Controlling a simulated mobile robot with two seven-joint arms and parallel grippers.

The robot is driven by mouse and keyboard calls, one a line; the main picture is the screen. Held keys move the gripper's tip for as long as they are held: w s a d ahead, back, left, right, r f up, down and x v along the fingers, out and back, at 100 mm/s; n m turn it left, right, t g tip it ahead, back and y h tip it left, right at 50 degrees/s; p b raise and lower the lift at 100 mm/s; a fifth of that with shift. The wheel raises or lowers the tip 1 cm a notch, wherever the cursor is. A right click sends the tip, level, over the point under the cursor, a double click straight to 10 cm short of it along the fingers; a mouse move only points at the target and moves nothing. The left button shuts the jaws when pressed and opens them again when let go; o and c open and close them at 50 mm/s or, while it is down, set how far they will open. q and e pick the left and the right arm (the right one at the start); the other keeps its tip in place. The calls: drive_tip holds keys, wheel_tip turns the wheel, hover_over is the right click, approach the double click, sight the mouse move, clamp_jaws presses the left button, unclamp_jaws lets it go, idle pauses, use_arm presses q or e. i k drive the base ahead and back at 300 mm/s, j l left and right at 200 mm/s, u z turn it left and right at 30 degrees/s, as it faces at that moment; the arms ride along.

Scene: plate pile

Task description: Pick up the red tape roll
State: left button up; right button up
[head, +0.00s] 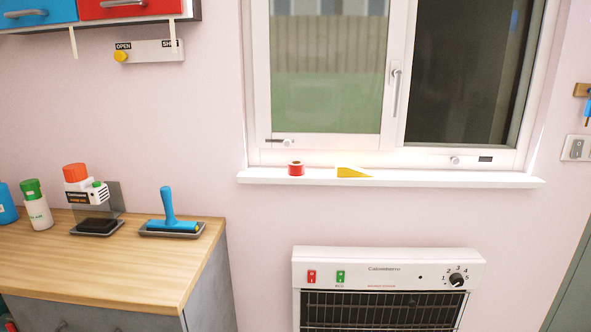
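The red tape roll (296,169) sits on the white window sill (430,180), near its left end. A yellow wedge (352,172) lies on the sill to the right of the roll, with a gap between them. Neither of my grippers shows in the head view.
A wooden-topped cabinet (120,270) at the left bears a blue-handled roller (168,212) on a tray, a white bottle with a green cap (37,204) and a red-topped container (76,180). A white heater (385,270) is on the wall below the sill. The window (330,75) is behind the sill.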

sight(296, 167)
drive_tip(key=i+l, duration=0.3)
drive_tip(key=l, duration=0.15)
drive_tip(key=i+l+u, duration=0.1)
drive_tip(key=i+l, duration=0.2)
drive_tip(key=l, duration=0.15)
